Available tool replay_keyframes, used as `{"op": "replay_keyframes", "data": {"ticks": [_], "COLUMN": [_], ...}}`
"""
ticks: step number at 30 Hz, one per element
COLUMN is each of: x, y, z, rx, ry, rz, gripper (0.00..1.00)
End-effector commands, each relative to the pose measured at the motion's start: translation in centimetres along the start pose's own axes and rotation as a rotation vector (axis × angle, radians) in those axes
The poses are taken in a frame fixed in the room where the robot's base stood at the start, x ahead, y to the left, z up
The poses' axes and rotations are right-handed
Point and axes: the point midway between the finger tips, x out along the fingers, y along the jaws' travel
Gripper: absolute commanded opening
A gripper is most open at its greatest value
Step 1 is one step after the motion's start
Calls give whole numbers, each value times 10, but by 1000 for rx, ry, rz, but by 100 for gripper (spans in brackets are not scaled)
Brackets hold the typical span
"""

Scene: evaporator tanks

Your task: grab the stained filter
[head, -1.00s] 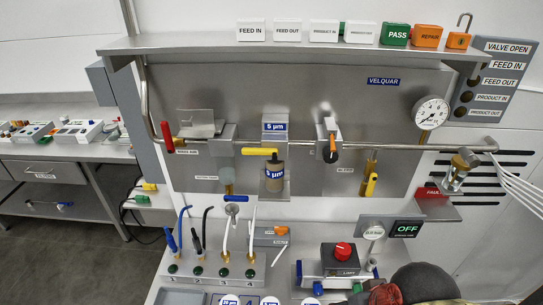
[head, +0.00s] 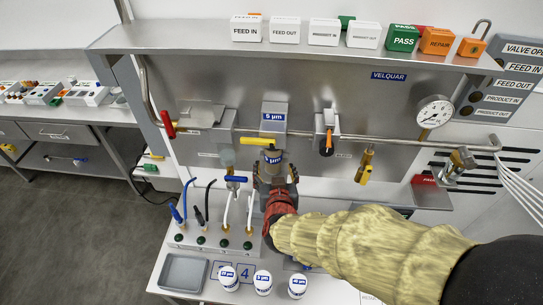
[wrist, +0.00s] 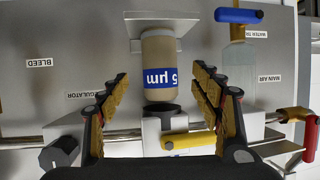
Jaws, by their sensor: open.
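The stained filter is a tan-brown cylinder (wrist: 158,50) with a blue 5 µm label, upside down in the wrist view. It sits below the grey 5 µm housing (head: 274,110) on the panel; its lower part is hidden by my gripper in the head view. My gripper (head: 275,180) is in front of it, open. In the wrist view my gripper (wrist: 161,80) has one finger on each side of the filter, with visible gaps and no clear contact.
A yellow valve handle (head: 257,141) lies close above the filter, and a blue handle (head: 236,179) is at its lower left. White labelled cylinders (head: 262,282) and a grey tray (head: 184,271) are on the bench below. A pipe (head: 400,142) runs across the panel.

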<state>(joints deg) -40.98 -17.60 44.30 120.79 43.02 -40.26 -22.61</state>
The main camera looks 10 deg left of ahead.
Motion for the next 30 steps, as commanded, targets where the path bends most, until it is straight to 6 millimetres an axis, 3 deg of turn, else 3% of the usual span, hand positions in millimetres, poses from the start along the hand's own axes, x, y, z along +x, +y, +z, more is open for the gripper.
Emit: {"op": "replay_keyframes", "data": {"ticks": [11,21,30], "x": [33,75,78], "y": [1,0,-1], "z": [-1,0,-1], "rx": [-15,-14,-14], "ry": [8,7,7], "rz": [4,2,1], "gripper": [65,65,63]}}
